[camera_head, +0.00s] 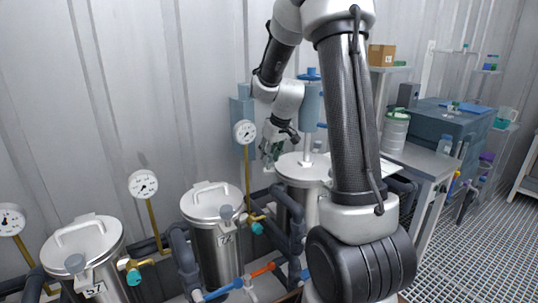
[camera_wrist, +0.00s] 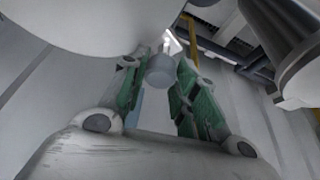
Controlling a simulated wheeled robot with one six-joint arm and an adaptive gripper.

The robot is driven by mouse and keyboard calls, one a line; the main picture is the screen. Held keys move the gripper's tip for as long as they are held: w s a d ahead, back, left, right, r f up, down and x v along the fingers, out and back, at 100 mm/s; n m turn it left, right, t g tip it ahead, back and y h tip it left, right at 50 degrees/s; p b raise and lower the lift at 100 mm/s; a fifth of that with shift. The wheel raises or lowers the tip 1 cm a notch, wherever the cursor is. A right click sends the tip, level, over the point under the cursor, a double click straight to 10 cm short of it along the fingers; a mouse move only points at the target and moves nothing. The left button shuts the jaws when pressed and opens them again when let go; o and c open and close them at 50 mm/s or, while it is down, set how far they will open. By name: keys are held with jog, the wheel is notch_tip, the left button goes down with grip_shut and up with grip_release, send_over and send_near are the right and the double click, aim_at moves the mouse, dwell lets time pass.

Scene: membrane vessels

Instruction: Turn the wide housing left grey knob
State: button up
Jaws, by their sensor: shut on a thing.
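The wide housing (camera_head: 299,166) is a steel vessel with a broad lid, partly hidden behind my arm in the head view. My gripper (camera_head: 268,158) is at the left side of its lid, pointing down. In the wrist view a grey knob (camera_wrist: 161,71) sits between the tips of my green fingers (camera_wrist: 158,66), which are closed on its two sides. In the head view this knob is hidden by my gripper and cannot be made out.
Two narrower lidded vessels, 72 (camera_head: 212,199) and 57 (camera_head: 83,241), stand to the left, each with a grey knob in front. Gauges on brass stems (camera_head: 245,133) rise beside them. Dark pipes (camera_head: 181,255) run between the vessels. A bench (camera_head: 424,160) stands at the right.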

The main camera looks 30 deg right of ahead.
jog(key=shift+n, duration=0.5)
jog(key=shift+y, duration=0.3)
jog(key=o, duration=1)
jog(key=v, duration=1.2)
jog(key=shift+w, duration=0.1)
